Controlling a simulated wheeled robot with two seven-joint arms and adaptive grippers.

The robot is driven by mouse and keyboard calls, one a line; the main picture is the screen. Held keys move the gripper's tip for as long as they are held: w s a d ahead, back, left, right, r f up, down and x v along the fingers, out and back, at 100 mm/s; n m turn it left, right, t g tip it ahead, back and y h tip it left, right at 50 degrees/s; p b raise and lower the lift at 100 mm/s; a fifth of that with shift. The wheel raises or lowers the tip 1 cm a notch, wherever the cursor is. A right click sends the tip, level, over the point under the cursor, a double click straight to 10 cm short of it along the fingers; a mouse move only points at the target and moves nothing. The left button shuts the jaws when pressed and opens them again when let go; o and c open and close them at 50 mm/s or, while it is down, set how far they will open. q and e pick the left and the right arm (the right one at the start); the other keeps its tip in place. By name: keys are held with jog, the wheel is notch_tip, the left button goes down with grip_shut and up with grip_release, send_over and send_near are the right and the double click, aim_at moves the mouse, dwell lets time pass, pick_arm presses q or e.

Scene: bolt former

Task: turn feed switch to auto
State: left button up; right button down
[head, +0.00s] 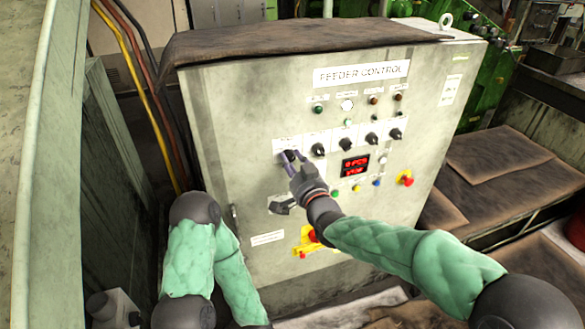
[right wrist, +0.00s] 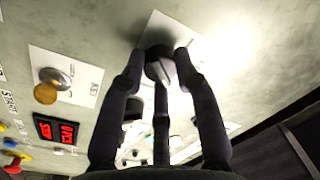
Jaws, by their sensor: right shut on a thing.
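The grey control cabinet (head: 225,100) is marked FEEDER CONTROL and carries a row of dark rotary switches. My right gripper (head: 292,160) is at the leftmost switch of that row, which it largely hides in the head view. In the right wrist view my right gripper (right wrist: 160,70) has its dark fingers closed around a round black knob (right wrist: 159,66) with a pale pointer bar. The knob's label plate is partly covered and its words cannot be read, so its setting is unclear. My left arm is at the lower left and its gripper is out of view.
Other rotary switches (head: 345,144) sit to the right, with lamps above. A red display (head: 355,165), coloured buttons and a red emergency stop (head: 405,178) are nearby. A key switch (right wrist: 53,86) is beside the gripper in the wrist view. Cables (head: 150,100) run left of the cabinet.

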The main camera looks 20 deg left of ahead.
jog(key=shift+w+r+m+b, duration=0.1)
jog(key=shift+r+m+b, duration=0.1)
jog(key=shift+m+b, duration=0.3)
jog(key=shift+r+m, duration=0.1)
jog(key=shift+m, duration=0.2)
jog(key=c, duration=0.9)
grip_release()
jog(key=shift+f, duration=0.2)
jog(key=v, duration=1.2)
jog(key=shift+f, duration=0.1)
